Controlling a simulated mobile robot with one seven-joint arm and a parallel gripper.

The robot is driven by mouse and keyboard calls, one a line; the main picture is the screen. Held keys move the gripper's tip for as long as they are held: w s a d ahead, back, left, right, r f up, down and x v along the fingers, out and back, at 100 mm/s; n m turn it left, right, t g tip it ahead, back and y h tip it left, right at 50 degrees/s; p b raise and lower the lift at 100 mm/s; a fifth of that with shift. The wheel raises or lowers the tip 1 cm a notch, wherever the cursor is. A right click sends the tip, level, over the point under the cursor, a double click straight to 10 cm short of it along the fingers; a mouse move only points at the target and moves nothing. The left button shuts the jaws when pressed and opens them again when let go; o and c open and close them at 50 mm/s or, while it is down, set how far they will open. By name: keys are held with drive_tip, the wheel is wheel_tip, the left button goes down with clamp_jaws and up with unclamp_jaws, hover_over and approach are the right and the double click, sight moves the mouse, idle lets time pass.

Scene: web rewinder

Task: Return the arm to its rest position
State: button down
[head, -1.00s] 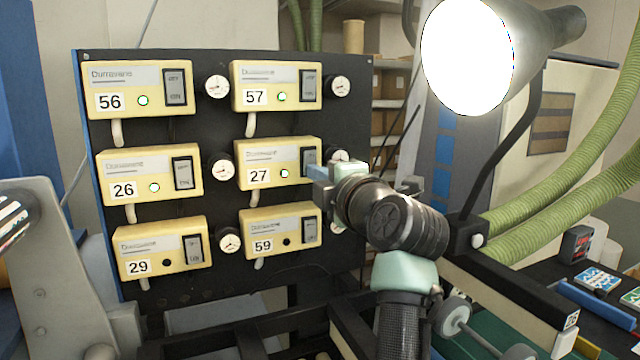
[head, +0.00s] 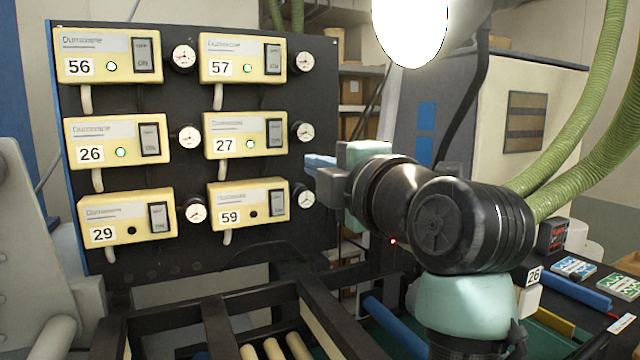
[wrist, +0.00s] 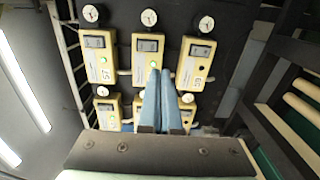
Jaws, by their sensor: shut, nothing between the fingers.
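My gripper (head: 320,163) is in front of the right edge of the black panel in the head view, near the gauges beside boxes 27 and 59. Its blue fingers point left toward the panel. In the wrist view my gripper (wrist: 158,80) shows two blue fingers close together, shut with nothing between them. The fingers cover part of the panel there. My arm bends from the gripper down to the lower right of the head view.
The black panel (head: 200,262) carries several yellow boxes with switches and gauges. Boxes 56, 57, 26 and 27 show green lights; 29 and 59 are dark. A bright lamp (head: 410,30) hangs above my arm. Green hoses (head: 570,125) and dark machine rails (head: 330,315) are close by.

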drive_tip(key=s+r+m+t+h+b, duration=0.1)
drive_tip(key=s+m+t+h, duration=0.1)
drive_tip(key=s+m, duration=0.5)
drive_tip(key=s+a+r+m+t+h+b, duration=0.1)
drive_tip(key=s+r+m+t+h, duration=0.1)
drive_tip(key=s+m+t, duration=0.3)
drive_tip(key=s+a+r+m+t+h+b, duration=0.1)
drive_tip(key=s+r+m+t+h, duration=0.1)
drive_tip(key=s+m, duration=0.6)
drive_tip(key=m+t+h, duration=0.1)
drive_tip(key=m, duration=0.1)
drive_tip(key=shift+s+m+t+b, duration=0.3)
drive_tip(key=shift+s+t, duration=0.05)
drive_tip(key=shift+t, duration=0.05)
